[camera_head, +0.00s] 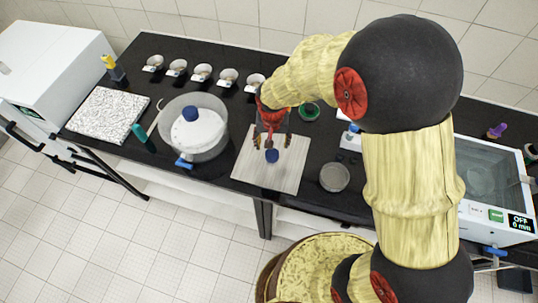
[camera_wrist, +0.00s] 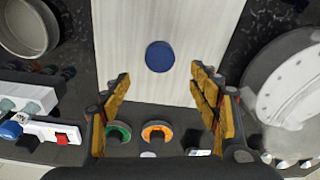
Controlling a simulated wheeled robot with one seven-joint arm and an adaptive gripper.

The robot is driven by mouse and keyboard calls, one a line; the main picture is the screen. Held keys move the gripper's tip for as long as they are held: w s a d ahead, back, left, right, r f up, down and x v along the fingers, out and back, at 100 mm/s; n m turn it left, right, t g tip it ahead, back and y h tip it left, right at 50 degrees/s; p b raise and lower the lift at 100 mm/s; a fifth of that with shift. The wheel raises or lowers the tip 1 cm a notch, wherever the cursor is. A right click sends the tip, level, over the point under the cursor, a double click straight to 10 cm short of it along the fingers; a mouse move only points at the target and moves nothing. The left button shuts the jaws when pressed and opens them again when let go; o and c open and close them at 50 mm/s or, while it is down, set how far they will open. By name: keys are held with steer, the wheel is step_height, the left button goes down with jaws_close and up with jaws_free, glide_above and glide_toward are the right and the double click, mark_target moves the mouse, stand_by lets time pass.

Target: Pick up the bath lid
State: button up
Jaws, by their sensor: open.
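The bath lid (camera_head: 291,174) appears to be the pale rectangular panel with a round blue knob (camera_head: 272,155) near its middle. It lies flat on the black bench. In the wrist view the panel (camera_wrist: 125,45) fills the upper middle, and its blue knob (camera_wrist: 160,57) shows from above. My gripper (camera_head: 272,140) is open above the lid, pointing down. In the wrist view its fingers (camera_wrist: 160,75) are spread to either side, with the knob centred just ahead of their tips. Nothing is between the fingers. The gap in height is hard to judge.
A clear round tub (camera_head: 217,137) with a white disc stands left of the lid. A round dish (camera_head: 334,177) sits right. Several small bowls (camera_head: 202,72) line the back. The bath unit (camera_head: 492,213) with its display is far right. A power strip (camera_wrist: 45,131) lies nearby.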

mark_target(272, 153)
step_height(272, 153, down, 3)
steer(key=shift+w+a+r, duration=0.1)
steer(key=shift+w+r, duration=0.05)
steer(key=shift+f, duration=0.5)
step_height(272, 153, down, 4)
steer(key=shift+w+f, duration=0.15)
steer(key=c, duration=0.3)
jaws_close()
